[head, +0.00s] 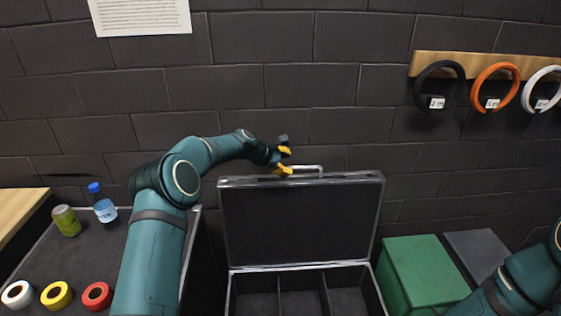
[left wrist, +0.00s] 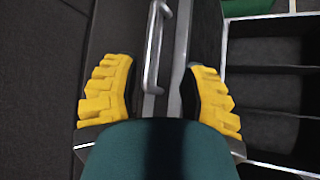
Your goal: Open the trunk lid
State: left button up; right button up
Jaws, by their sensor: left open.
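The trunk (head: 376,294) stands in the middle of the head view with its dark lid (head: 302,225) raised upright, showing an interior split into compartments. A metal handle (head: 312,169) sits on the lid's top edge. My left gripper (head: 285,160) is open at the lid's upper left edge, just left of the handle. In the left wrist view the yellow fingertips stand apart on either side of the lid edge, with the handle (left wrist: 154,50) between and ahead of them. Whether the fingers touch the lid I cannot tell. My right gripper is out of view.
A dark table at left holds a green can (head: 66,221), a blue-capped bottle (head: 102,204) and tape rolls (head: 56,295). A green box (head: 415,270) stands right of the trunk beside a grey one (head: 482,252). Coiled rings (head: 495,86) hang on the brick wall behind.

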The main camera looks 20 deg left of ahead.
pick_arm(q)
jog(key=shift+v, duration=1.3)
jog(key=s+d+f+m+g+y+b, duration=0.15)
jog(key=s+d+f+m, duration=0.25)
jog(key=s+f, duration=0.55)
jog(key=s+d+f+m+g+y+b, duration=0.15)
jog(key=s+d+f+m+b, duration=0.35)
jog(key=f, duration=0.8)
jog(key=s+d+f+m+g, duration=0.1)
jog(key=s+f+m, duration=0.2)
jog(key=s, duration=0.6)
jog(key=s+d+f+m+g+b, duration=0.1)
jog(key=s+f+m, duration=0.1)
jog(key=s, duration=0.8)
jog(key=s+d+f+m+b, duration=0.1)
jog(key=s+f+m, duration=0.2)
jog(key=s, duration=0.7)
notch_tip(320, 180, down, 2)
jog(key=shift+d+f+m+g, duration=0.15)
jog(key=shift+d+m+g, duration=0.15)
jog(key=shift+g, duration=0.1)
jog(key=shift+s, duration=0.1)
